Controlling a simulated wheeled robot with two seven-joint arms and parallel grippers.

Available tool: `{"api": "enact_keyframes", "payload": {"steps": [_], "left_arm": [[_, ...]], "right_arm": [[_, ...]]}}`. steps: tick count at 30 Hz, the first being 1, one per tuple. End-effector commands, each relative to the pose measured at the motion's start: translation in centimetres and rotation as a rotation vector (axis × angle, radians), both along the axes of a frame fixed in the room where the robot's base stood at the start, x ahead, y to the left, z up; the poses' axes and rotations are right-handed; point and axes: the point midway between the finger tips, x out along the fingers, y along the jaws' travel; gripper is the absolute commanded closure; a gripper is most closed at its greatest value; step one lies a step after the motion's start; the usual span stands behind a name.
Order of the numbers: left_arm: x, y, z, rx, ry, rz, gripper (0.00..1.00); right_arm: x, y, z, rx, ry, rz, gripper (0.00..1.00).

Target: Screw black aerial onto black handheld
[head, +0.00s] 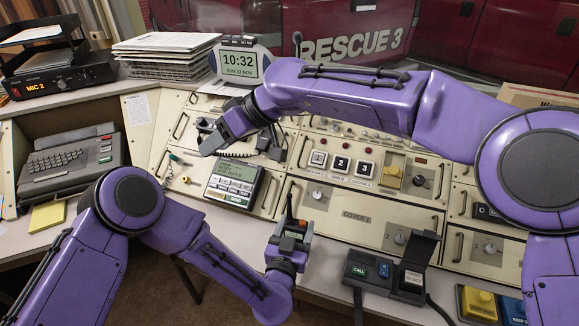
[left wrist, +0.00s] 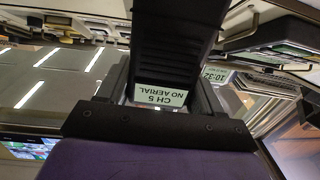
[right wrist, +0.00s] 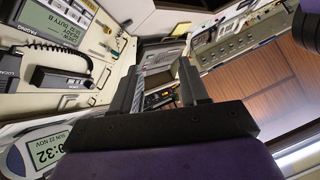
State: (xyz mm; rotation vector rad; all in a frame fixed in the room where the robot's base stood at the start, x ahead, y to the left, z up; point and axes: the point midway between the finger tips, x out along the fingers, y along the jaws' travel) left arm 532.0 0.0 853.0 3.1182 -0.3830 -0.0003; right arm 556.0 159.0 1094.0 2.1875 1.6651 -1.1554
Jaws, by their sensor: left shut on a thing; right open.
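My left gripper (head: 290,250) is shut on the black handheld (head: 296,228), holding it upright in front of the console's lower panels. In the left wrist view the handheld (left wrist: 174,45) fills the space between the fingers, and its label reads "CH 5 NO AERIAL". My right gripper (head: 212,142) is open and empty above the sloping console, left of the centre, beside the coiled cord. In the right wrist view its fingers (right wrist: 160,85) have nothing between them but background. I cannot make out the black aerial for certain in any view.
A pager unit (head: 232,182) sits on the console between the grippers. A hinged black box (head: 390,272) with a raised lid stands at the right front. A keyboard unit (head: 70,163) and paper stack (head: 165,52) are on the left.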

Motion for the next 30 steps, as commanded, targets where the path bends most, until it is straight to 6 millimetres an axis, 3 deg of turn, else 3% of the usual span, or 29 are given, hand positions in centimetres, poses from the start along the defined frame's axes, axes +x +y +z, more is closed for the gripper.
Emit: {"api": "enact_keyframes", "payload": {"steps": [3,6,9,12,16,25,30], "left_arm": [[0.0,0.0,0.0,0.0,0.0,0.0,1.0],[0.0,0.0,0.0,0.0,0.0,0.0,1.0],[0.0,0.0,0.0,0.0,-0.001,0.0,1.0],[0.0,0.0,0.0,0.0,-0.001,0.0,1.0],[0.0,0.0,0.0,0.0,-0.001,0.0,1.0],[0.0,0.0,0.0,0.0,-0.001,0.0,1.0],[0.0,0.0,0.0,0.0,-0.001,0.0,1.0]], "right_arm": [[-1.6,-4.2,-2.9,-0.313,-0.332,0.504,0.56],[-2.0,-8.2,-4.3,-0.52,-0.496,0.903,0.56],[-2.0,-11.5,-4.7,-0.651,-0.565,1.197,0.56],[-1.9,-13.4,-4.7,-0.717,-0.586,1.377,0.56],[-1.8,-14.3,-4.6,-0.744,-0.59,1.463,0.56],[-1.9,-14.3,-4.8,-0.742,-0.59,1.463,0.56],[-1.9,-14.3,-6.7,-0.74,-0.588,1.464,0.56]]}}
